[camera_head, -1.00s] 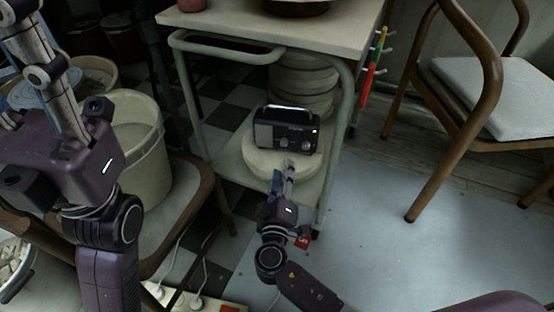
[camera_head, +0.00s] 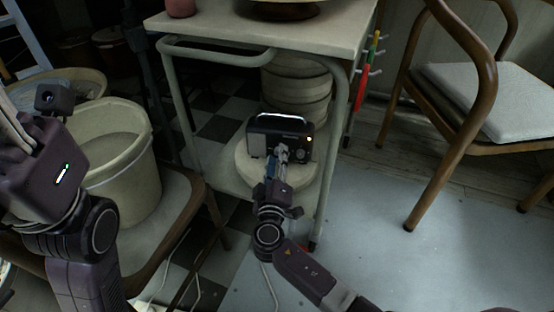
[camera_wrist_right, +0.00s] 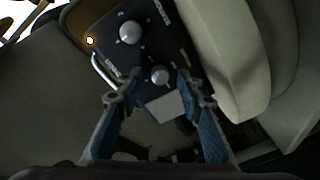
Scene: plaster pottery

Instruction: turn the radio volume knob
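The dark radio (camera_head: 265,131) stands on a pale round slab (camera_head: 243,165) on the cart's lower shelf. In the right wrist view its dark front panel (camera_wrist_right: 150,50) shows a larger silver knob (camera_wrist_right: 130,32) and a smaller silver knob (camera_wrist_right: 160,75). My right gripper (camera_head: 281,155) is in front of the radio and covers part of its face in the head view. In the wrist view the right gripper (camera_wrist_right: 158,85) is open, with the smaller knob between its fingertips and gaps on both sides. My left gripper (camera_head: 12,122) is at the left edge, its fingertips cut off.
The cart's top (camera_head: 220,27) and handle (camera_head: 215,58) are above and left of the radio. A bucket (camera_head: 105,165) stands on a chair (camera_head: 170,215) at the left. A cushioned wooden chair (camera_head: 490,100) is at the right. The floor at the lower right is clear.

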